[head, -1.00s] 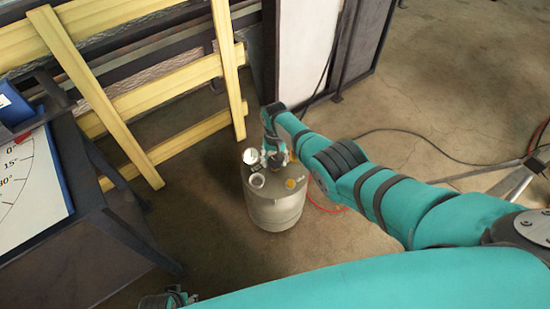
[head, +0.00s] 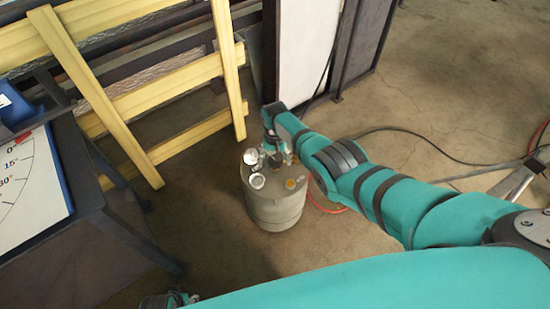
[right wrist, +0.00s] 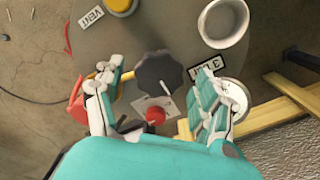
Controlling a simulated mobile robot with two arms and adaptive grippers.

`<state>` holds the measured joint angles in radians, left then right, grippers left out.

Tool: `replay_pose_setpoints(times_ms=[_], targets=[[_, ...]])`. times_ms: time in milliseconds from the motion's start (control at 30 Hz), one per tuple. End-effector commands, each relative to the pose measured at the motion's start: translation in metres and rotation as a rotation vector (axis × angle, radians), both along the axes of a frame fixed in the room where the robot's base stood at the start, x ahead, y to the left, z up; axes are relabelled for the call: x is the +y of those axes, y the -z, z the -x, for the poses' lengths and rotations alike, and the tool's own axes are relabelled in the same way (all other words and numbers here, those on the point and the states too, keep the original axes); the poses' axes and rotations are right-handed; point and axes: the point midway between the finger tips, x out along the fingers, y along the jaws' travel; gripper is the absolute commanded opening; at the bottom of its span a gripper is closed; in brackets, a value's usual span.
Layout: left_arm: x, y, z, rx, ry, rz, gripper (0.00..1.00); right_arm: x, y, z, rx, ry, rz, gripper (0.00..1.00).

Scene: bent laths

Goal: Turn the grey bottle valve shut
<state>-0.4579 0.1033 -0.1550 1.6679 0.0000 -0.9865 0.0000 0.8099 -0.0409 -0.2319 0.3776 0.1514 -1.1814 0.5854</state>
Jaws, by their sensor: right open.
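The grey bottle (head: 275,212) stands upright on the floor in the middle of the head view. Its valve knob (right wrist: 159,73), dark grey and lobed, shows in the right wrist view on the bottle's top. My right gripper (right wrist: 160,82) is open, with one finger on each side of the knob and a gap to both. In the head view the right gripper (head: 276,157) is over the bottle top and hides the knob. My left gripper (head: 168,301) shows only partly at the bottom edge, and its fingers cannot be made out.
Near the knob are a red button (right wrist: 155,114), a yellow cap (right wrist: 120,4), a white-rimmed cup (right wrist: 223,22) and a gauge partly behind a finger. A yellow slatted frame (head: 105,100) stands behind left, a table with an angle dial (head: 35,175) at left. Cables cross the floor at right.

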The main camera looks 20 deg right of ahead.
Motion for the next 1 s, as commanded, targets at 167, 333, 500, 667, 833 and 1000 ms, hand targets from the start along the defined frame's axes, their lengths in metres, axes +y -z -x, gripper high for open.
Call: replay_pose_setpoints(times_ms=[167,333,500,667,833,1000], targets=[[-0.002,-0.001,-0.001,-0.002,0.0,0.004,0.4,0.0,-0.001,0.0,0.001,0.0,0.0,0.72],[-0.001,-0.001,-0.001,-0.002,-0.001,0.002,0.4,0.0,-0.009,-0.001,0.0,0.0,-0.001,0.72],[-0.001,-0.001,0.0,-0.001,-0.001,0.001,0.4,0.0,-0.026,0.001,-0.001,0.0,0.0,0.72],[-0.001,0.0,0.0,-0.001,-0.001,0.001,0.4,0.0,-0.054,-0.001,-0.004,-0.001,0.0,0.72],[0.0,0.0,0.0,-0.001,-0.001,0.001,0.4,0.0,-0.087,-0.001,-0.004,0.0,0.001,0.72],[0.0,0.0,0.0,-0.001,0.0,0.0,0.4,0.0,-0.11,0.0,-0.001,0.0,0.0,0.72]])
